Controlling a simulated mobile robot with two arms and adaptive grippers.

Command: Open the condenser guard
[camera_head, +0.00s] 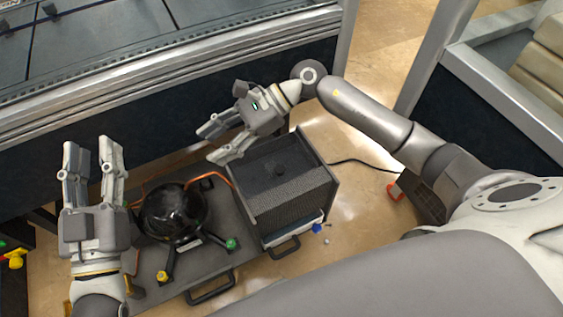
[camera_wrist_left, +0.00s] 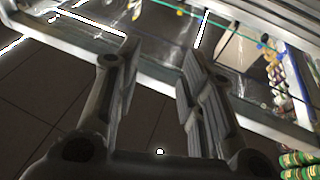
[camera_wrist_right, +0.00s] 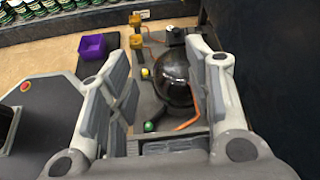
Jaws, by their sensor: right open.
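The condenser guard (camera_head: 285,185) is a dark mesh box cover with a small dark knob on top, on the right part of the pump's base plate in the head view. It looks closed over the unit. My right gripper (camera_head: 208,144) is open and empty at the guard's back left corner, pointing left; I cannot tell whether it touches the guard. In the right wrist view its fingers (camera_wrist_right: 160,95) are spread, with the pump beyond them. My left gripper (camera_head: 92,150) is open and empty, left of the pump and well away from the guard.
A black round compressor (camera_head: 173,212) with orange tubes sits left of the guard, with yellow and green caps near it. Black handles (camera_head: 211,288) stick out at the front. A grey bench (camera_head: 180,70) stands behind. A purple bin (camera_wrist_right: 92,46) shows in the right wrist view.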

